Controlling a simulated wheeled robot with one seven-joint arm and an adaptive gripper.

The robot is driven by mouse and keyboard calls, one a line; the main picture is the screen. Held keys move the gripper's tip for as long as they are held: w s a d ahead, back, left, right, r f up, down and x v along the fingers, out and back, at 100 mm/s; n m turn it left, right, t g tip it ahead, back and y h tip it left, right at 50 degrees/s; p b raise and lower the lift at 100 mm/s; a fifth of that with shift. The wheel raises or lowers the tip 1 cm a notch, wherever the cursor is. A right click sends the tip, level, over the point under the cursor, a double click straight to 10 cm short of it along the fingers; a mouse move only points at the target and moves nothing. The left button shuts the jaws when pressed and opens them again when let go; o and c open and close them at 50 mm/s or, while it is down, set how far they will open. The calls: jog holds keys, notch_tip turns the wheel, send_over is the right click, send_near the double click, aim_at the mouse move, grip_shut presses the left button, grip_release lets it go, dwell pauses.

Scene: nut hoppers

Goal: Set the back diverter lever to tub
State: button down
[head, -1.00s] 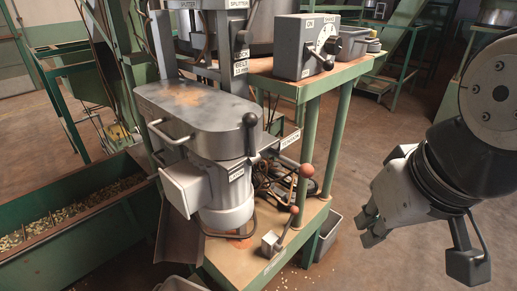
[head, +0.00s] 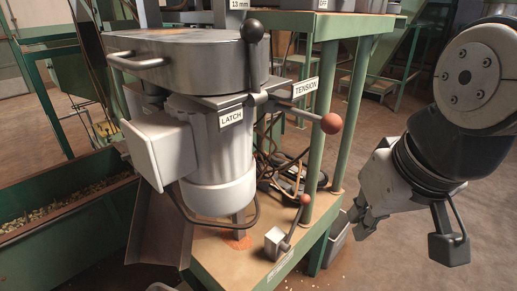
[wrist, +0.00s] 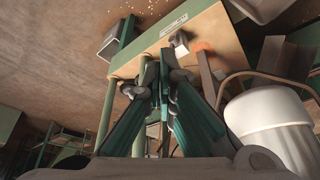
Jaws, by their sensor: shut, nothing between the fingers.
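I see no lever labelled diverter and no readable tub mark, so I cannot tell whether the back diverter lever is in view. A small lever with a red knob (head: 305,200) rises tilted from a grey block (head: 277,242) on the lower shelf; the label on the shelf edge is too small to read. This block also shows in the wrist view (wrist: 180,42). My gripper (head: 362,222) is at the right, apart from the machine. It is shut and empty, its fingertips (wrist: 160,88) pointing towards the shelf in the wrist view.
A black-ball lever (head: 254,60) stands beside the label LATCH, and a red-ball lever (head: 318,119) beside TENSION. A grey motor-like cylinder (head: 220,160) hangs over the shelf (head: 215,265). Green posts (head: 318,150) stand between it and my arm. Floor at the right is open.

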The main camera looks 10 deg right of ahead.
jog(key=w+f+m+g+b, duration=0.1)
jog(key=w+f+b, duration=0.2)
jog(key=f+b, duration=0.3)
jog(key=w+f+g+b, duration=0.2)
jog(key=w+f+b, duration=0.15)
jog(key=f, duration=0.35)
jog(key=m+g+y, duration=0.2)
jog(key=m+y, duration=0.2)
jog(key=y, duration=1)
send_near(296, 222)
jog(key=s+a+f, duration=0.2)
jog(key=s+f, duration=0.2)
jog(key=f, duration=0.1)
jog(key=w+d+f+m+t+y, duration=0.2)
jog(key=w+d+m+t+y, duration=0.2)
jog(key=d+t, duration=0.4)
jog(key=shift+d+f+y, duration=0.4)
jog(key=shift+d+y, duration=0.5)
jog(key=shift+d, duration=0.05)
jog(key=shift+b, duration=0.3)
jog(key=s+r+b+x, duration=0.1)
jog(key=s+b+x, duration=0.1)
jog(key=x, duration=1.1)
jog(key=shift+s+a+b, duration=0.2)
jog(key=shift+a+b, duration=0.05)
jog(key=shift+b, duration=0.55)
